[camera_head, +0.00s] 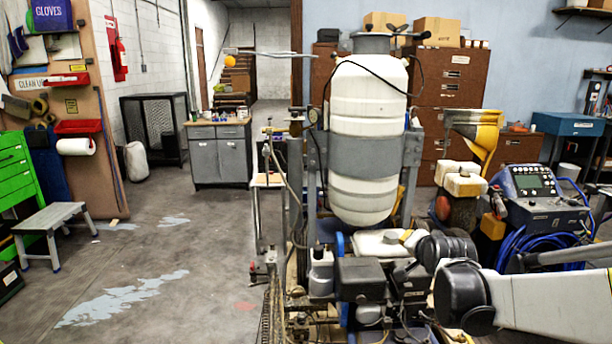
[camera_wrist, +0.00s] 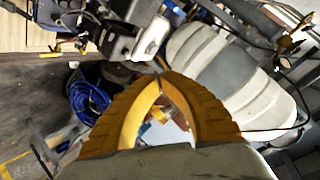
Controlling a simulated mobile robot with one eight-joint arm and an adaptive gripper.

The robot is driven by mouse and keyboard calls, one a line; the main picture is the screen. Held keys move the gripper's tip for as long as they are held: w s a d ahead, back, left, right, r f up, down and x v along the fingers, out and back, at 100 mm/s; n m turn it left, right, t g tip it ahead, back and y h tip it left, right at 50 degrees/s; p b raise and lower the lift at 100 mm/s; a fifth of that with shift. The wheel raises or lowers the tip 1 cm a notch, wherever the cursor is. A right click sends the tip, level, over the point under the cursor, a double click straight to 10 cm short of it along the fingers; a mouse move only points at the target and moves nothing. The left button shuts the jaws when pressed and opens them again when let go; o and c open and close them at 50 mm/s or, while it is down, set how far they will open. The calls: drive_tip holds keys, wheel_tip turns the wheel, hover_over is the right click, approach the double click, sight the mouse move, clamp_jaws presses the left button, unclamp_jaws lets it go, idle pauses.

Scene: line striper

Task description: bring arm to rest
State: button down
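My gripper (camera_wrist: 160,80) shows in the wrist view as two curved yellow, ridged fingers. Their tips meet at the top of an arch. Nothing is held at the tips; parts of the scene show through the gap below them. A large white tank (camera_wrist: 232,75) lies to the right of the fingers in this view. In the head view, my arm (camera_head: 550,302) reaches in from the lower right, in front of the line striper.
The striper's ribbed white tank (camera_head: 367,150) stands in a grey frame. A blue control box (camera_head: 535,190) with blue hose is at the right. Brown cabinets (camera_head: 450,85) stand behind. A grey cabinet (camera_head: 219,153) and step stool (camera_head: 55,228) are left, with open floor (camera_head: 190,240) between.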

drive_tip(key=s+a+f+n+g, duration=0.1)
drive_tip(key=s+a+n, duration=0.1)
drive_tip(key=s, duration=0.9)
drive_tip(key=s+a+f+n+g, duration=0.1)
drive_tip(key=s+a+n+g, duration=0.1)
drive_tip(key=s, duration=0.9)
drive_tip(key=s+a+f+n+g+y, duration=0.1)
drive_tip(key=s+a+n, duration=0.3)
drive_tip(key=s, duration=0.7)
drive_tip(key=shift+s+n+g, duration=0.35)
drive_tip(key=shift+n+g, duration=0.15)
drive_tip(key=shift+n, duration=0.2)
